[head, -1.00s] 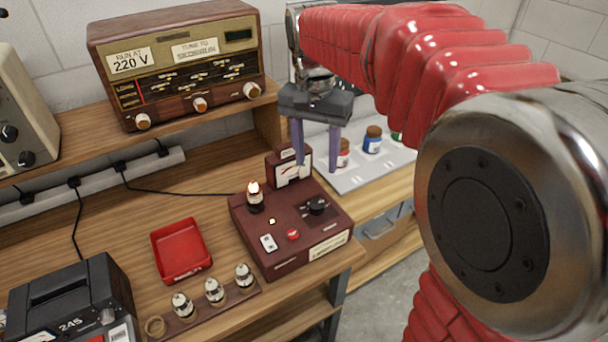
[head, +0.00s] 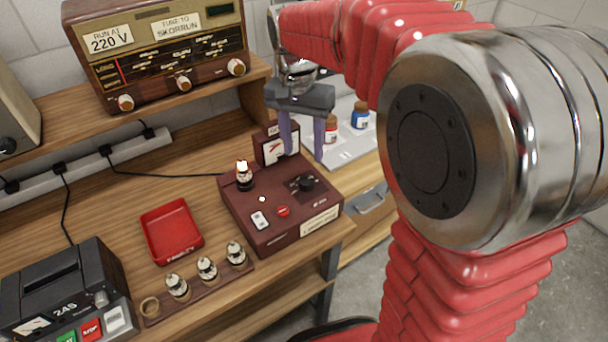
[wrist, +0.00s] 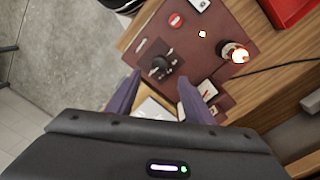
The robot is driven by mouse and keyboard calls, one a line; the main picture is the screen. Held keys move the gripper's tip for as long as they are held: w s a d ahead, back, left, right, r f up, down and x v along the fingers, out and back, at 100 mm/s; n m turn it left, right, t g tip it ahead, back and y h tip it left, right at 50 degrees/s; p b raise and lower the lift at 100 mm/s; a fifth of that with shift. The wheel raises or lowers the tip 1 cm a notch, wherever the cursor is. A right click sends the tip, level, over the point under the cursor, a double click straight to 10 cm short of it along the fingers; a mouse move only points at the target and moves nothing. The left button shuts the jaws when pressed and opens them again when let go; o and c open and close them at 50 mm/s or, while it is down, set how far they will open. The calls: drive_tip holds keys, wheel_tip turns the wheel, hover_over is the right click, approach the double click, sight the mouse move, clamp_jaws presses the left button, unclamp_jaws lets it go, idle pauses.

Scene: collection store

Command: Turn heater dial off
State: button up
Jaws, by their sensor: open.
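The heater dial is a black knob (head: 307,183) on the top of a maroon tester box (head: 262,222). It also shows in the wrist view (wrist: 160,64), just beyond my fingertips. A glowing tube (head: 244,176) stands in the tester's socket, and it glows in the wrist view too (wrist: 236,53). A meter (head: 275,145) with a red needle rises at the tester's back. My gripper (head: 304,155) points down above the back right of the tester, with its two purple fingers apart and nothing between them. The fingers appear above the dial and apart from it.
A red tray (head: 171,230) and a wooden rack (head: 205,285) with several tubes lie left of the tester. A black device (head: 65,290) stands at the front left. A radio (head: 160,50) sits on the shelf behind. Jars (head: 360,115) stand on a pale mat at right.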

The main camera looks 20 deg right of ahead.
sight(305, 180)
drive_tip(key=f, duration=0.9)
drive_tip(key=shift+s+d+f, duration=0.2)
drive_tip(key=shift+f, duration=0.05)
drive_tip(key=c, duration=1)
drive_tip(key=shift+a, duration=0.15)
drive_tip(key=shift+c, duration=0.2)
